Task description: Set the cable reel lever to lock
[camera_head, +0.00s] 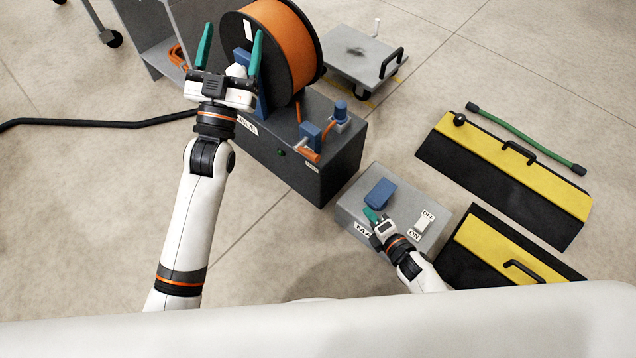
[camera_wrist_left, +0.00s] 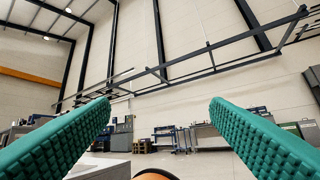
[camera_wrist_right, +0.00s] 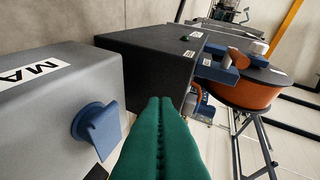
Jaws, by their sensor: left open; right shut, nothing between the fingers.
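The cable reel (camera_head: 285,45) is a black drum with orange cable on a dark box (camera_head: 310,185). A small orange handle (camera_head: 308,154) sits by blue blocks at the box's right end; I cannot tell its setting. A label lies beside it, too small to read; another label (camera_head: 246,126) is on the left. My left gripper (camera_head: 231,45) is open and empty, in front of the drum in the head view. My right gripper (camera_head: 371,215) is shut and empty over the grey switch box; its fingers (camera_wrist_right: 160,130) point towards the dark box in the right wrist view.
The grey switch box (camera_head: 352,205) has a blue knob (camera_wrist_right: 97,128) and an ON/OFF rocker (camera_head: 424,222). Yellow-black ramps (camera_head: 510,170) and a green cable (camera_head: 525,138) lie right. A grey cart (camera_head: 355,65) stands behind. A black hose (camera_head: 90,123) lies left.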

